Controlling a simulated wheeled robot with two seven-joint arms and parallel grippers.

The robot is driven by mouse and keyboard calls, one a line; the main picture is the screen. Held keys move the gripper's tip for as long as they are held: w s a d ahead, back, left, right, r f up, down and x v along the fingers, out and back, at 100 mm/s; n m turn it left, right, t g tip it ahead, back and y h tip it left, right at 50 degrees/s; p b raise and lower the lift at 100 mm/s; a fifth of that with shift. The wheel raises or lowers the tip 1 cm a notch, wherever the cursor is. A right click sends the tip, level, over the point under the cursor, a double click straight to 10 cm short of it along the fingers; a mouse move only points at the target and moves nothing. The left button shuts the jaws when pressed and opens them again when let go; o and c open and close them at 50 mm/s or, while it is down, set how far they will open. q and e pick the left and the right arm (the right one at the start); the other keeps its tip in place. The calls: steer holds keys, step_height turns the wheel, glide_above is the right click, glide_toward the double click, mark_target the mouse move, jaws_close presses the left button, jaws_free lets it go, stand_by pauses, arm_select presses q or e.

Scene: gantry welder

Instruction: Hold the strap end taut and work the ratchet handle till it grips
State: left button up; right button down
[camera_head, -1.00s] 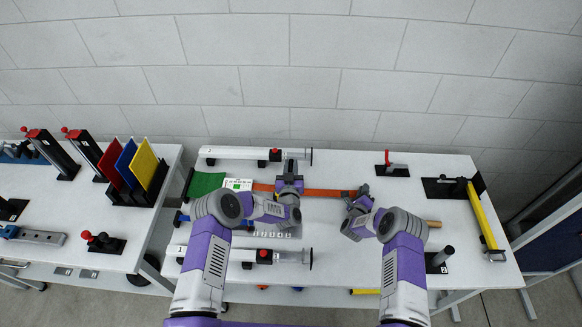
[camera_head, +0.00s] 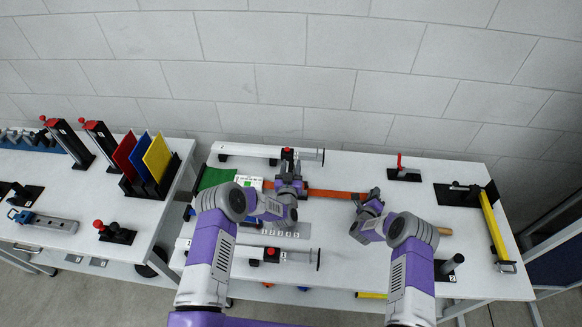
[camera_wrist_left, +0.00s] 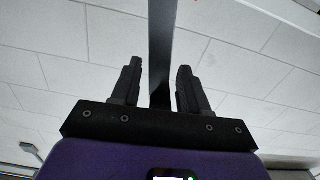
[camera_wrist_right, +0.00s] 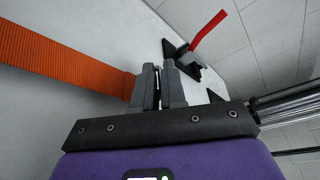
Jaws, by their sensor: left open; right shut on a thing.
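The orange strap (camera_head: 338,195) runs across the table to my right gripper (camera_head: 370,199). In the right wrist view the strap (camera_wrist_right: 70,65) ends at that gripper's fingers (camera_wrist_right: 158,85), which are shut on its end; it looks straight. My left gripper (camera_head: 291,184) is over the strap's left part, at the dark ratchet, which it mostly hides. In the left wrist view a dark bar, apparently the ratchet handle (camera_wrist_left: 161,50), stands between the open fingers (camera_wrist_left: 155,85), with a gap on each side.
White clamp cylinders lie behind (camera_head: 255,151) and in front (camera_head: 245,250) of the strap. A white block (camera_head: 248,182) and green mat (camera_head: 214,178) are left of the ratchet. A red-handled stand (camera_head: 403,174) and yellow bar (camera_head: 493,225) are at right.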

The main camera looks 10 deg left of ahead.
steer(key=shift+s+d+f, duration=0.1)
steer(key=shift+s+f, duration=0.2)
steer(key=shift+f, duration=0.2)
arm_select(q)
steer(key=s, duration=1.2)
arm_select(e)
steer(key=c, duration=1.2)
jaws_free()
steer(key=shift+c, duration=0.2)
arm_select(q)
steer(key=shift+s, duration=0.15)
arm_select(e)
steer(key=o, duration=0.5)
steer(key=shift+r, duration=0.25)
